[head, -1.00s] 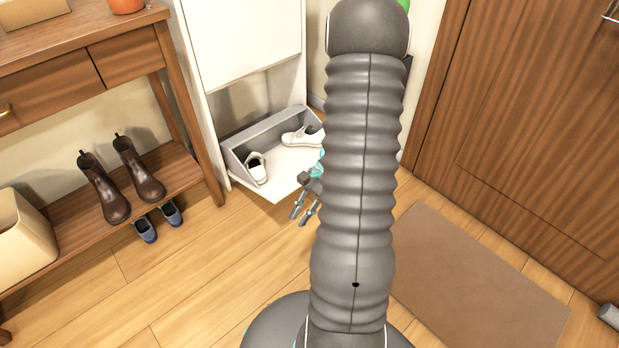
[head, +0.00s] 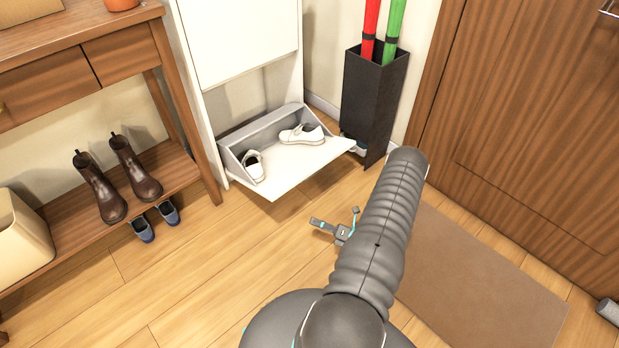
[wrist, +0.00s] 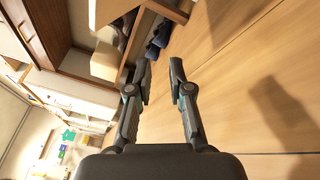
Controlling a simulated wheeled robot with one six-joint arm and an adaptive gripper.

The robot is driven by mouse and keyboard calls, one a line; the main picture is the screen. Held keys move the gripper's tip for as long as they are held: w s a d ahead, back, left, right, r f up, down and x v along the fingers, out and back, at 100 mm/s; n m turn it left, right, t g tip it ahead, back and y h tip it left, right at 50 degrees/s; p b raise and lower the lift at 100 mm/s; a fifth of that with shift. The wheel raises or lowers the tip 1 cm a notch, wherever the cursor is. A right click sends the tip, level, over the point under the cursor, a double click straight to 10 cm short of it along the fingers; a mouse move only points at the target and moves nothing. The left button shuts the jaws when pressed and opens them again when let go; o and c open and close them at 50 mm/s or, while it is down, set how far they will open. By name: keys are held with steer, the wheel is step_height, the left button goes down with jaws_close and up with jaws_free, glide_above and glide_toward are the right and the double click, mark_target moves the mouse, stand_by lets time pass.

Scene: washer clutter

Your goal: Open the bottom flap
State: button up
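The bottom flap (head: 306,166) of the white cabinet is folded down and lies nearly level just above the floor, in the head view. A white shoe (head: 301,134) lies in it at the back and another white shoe (head: 254,166) at its left. My gripper (head: 337,217) is in front of the flap, apart from it, with its fingers spread. In the wrist view my gripper (wrist: 160,69) has its two fingers apart with nothing between them. The flap cannot be made out in the wrist view.
A closed white upper panel (head: 238,38) is above the flap. A black umbrella stand (head: 371,105) is to the right. A wooden bench (head: 80,222) with brown boots (head: 130,170) and a beige bin (head: 20,240) is at left. Floor in front is clear; a brown mat (head: 480,285) lies right.

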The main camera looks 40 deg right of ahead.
steer(key=w+d+r+m+t+h, duration=0.2)
steer(key=w+d+m+t+h, duration=0.15)
steer(key=d+m+h, duration=0.45)
steer(key=w+r, duration=0.1)
steer(key=w, duration=0.3)
steer(key=w+r+m+y, duration=0.1)
steer(key=w, duration=0.3)
steer(key=w+r+m, duration=0.1)
steer(key=w, duration=0.2)
steer(key=shift+w+d+t+y+p, duration=0.1)
steer(key=shift+w+t+y+p, duration=0.2)
steer(key=shift+w+t+p, duration=0.1)
jaws_close()
